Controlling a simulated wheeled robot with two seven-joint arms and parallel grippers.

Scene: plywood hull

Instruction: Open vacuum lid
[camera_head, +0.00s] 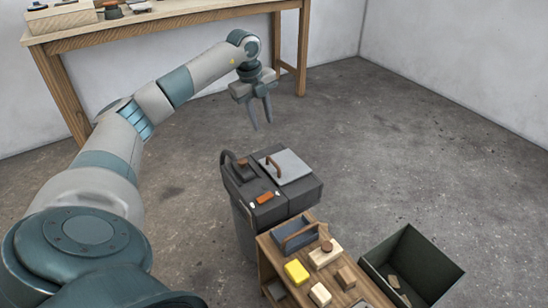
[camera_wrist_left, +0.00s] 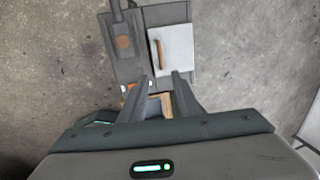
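The vacuum (camera_head: 270,203) is a dark grey boxy machine standing on the floor in the middle of the head view. Its light grey lid (camera_head: 295,167) lies flat on top, with a brown handle at its left side. The lid also shows in the left wrist view (camera_wrist_left: 178,55), with the brown handle (camera_wrist_left: 161,54) upright in the picture. My left gripper (camera_head: 262,126) is open and empty, in the air above and behind the vacuum, apart from it. Its two spread fingers (camera_wrist_left: 161,78) show in the wrist view below the lid. My right gripper is not in view.
A small wooden table (camera_head: 270,262) with a blue-grey tray, a yellow block (camera_head: 296,271) and several wooden blocks stands in front of the vacuum. An open dark bin (camera_head: 430,262) is to its right. A wooden workbench (camera_head: 150,22) stands at the back left. Floor behind the vacuum is clear.

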